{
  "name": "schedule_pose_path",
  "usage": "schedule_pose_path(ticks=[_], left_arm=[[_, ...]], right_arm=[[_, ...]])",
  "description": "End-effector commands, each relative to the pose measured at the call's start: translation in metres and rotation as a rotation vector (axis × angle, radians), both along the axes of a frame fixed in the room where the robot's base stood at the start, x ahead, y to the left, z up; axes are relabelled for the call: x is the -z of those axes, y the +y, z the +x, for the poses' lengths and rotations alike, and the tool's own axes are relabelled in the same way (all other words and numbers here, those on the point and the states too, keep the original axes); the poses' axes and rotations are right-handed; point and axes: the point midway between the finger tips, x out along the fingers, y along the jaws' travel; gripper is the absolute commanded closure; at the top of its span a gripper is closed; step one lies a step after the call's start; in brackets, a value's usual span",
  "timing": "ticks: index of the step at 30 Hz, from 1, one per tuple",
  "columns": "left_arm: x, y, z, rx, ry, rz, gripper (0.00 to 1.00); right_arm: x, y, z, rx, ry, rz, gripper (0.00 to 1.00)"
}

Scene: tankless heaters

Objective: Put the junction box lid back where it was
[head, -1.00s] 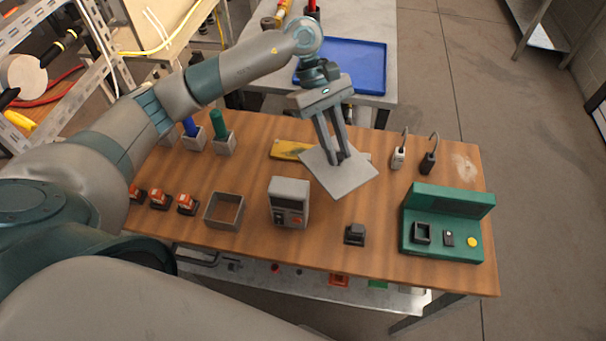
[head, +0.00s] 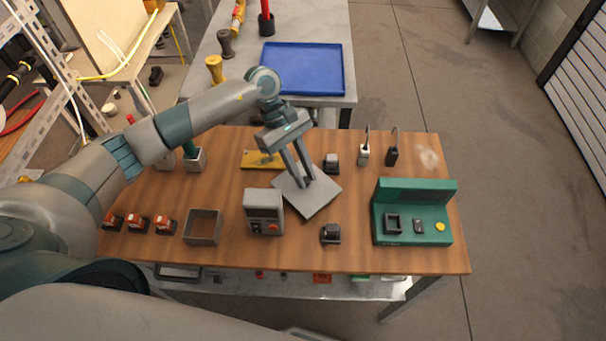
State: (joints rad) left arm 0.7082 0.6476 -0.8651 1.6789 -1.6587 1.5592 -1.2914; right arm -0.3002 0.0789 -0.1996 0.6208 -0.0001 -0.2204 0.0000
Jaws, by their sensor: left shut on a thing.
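The junction box lid is a flat grey square plate (head: 308,198), tilted, in the head view above the middle of the wooden table. My left gripper (head: 304,180) is shut on it, its two long fingers reaching down to the plate's upper face. An open-topped grey square box (head: 203,227), which looks like the junction box, stands at the front left of the table, to the left of the lid. The lid is clear of this box. The exact height of the lid above the table is hard to tell. My right gripper is not in view.
A grey device with a red button (head: 264,212) stands between the open box and the lid. A yellow piece (head: 258,160) lies behind. Several orange-topped pieces (head: 137,224) sit left of the box.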

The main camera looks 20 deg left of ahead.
Motion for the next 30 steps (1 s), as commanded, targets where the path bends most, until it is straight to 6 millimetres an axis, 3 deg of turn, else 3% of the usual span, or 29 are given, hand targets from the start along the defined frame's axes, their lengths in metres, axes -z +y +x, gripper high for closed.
schedule_pose_path(ticks=[6, 20, 21, 23, 30], left_arm=[[0.019, 0.000, 0.000, -0.002, 0.001, 0.001, 1.00], [0.025, 0.000, 0.000, -0.001, -0.001, 0.000, 1.00], [0.024, 0.000, 0.000, -0.001, -0.001, 0.000, 0.76], [0.023, 0.000, 0.000, -0.001, 0.000, 0.001, 0.62], [0.023, 0.000, 0.000, -0.001, 0.000, 0.001, 0.62]], right_arm=[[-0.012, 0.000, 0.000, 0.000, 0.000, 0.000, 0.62], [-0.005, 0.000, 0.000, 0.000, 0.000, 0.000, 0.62], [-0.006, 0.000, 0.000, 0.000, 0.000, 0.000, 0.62], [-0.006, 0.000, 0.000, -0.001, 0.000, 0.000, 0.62], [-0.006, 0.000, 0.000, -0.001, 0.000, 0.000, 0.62]])
